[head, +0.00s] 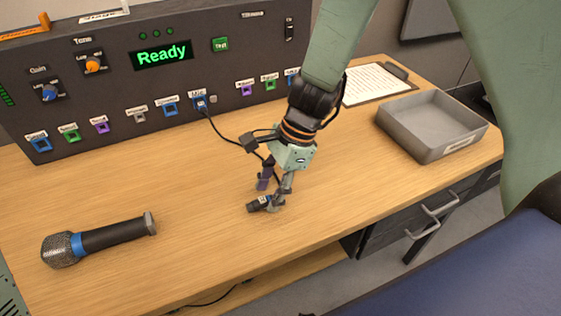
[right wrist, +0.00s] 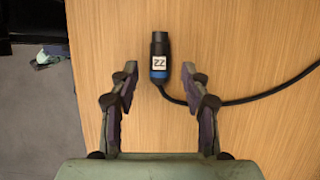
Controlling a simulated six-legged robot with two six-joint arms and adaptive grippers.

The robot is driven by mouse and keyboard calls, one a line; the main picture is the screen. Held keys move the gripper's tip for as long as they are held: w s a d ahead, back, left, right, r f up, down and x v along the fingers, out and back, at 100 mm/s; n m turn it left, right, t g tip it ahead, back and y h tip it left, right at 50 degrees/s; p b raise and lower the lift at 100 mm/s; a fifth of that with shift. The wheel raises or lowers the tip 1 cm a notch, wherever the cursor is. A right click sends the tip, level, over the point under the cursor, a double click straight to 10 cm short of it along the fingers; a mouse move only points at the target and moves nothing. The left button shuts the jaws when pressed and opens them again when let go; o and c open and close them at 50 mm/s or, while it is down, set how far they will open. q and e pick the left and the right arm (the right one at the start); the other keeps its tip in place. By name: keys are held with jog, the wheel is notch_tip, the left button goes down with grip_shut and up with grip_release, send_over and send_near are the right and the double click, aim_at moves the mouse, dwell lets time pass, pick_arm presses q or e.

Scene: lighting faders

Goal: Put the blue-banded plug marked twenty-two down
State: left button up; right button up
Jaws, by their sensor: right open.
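The plug (right wrist: 159,60) is black with a blue band and a white label marked 22. It lies on the wooden desk between and just beyond the open fingertips of my right gripper (right wrist: 156,75), with a gap on each side. In the head view the plug (head: 258,204) lies on the desk beside my right gripper (head: 268,195), which reaches down from above. Its black cable (right wrist: 250,99) runs off to the right in the wrist view. My left gripper is not in view.
A microphone with a blue ring (head: 95,238) lies at the left of the desk (head: 190,200). A dark panel (head: 120,85) with coloured sockets and a green "Ready" display stands behind. A grey tray (head: 445,145) and a clipboard (head: 375,84) are at the right.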

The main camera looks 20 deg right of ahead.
jog(key=p+v, duration=0.4)
jog(key=v, duration=0.7)
jog(key=shift+r, duration=0.15)
jog(key=shift+s+d, duration=0.1)
jog(key=b+x, duration=0.5)
jog(key=x, duration=0.8)
jog(key=shift+d, duration=0.1)
jog(key=shift+r, duration=0.4)
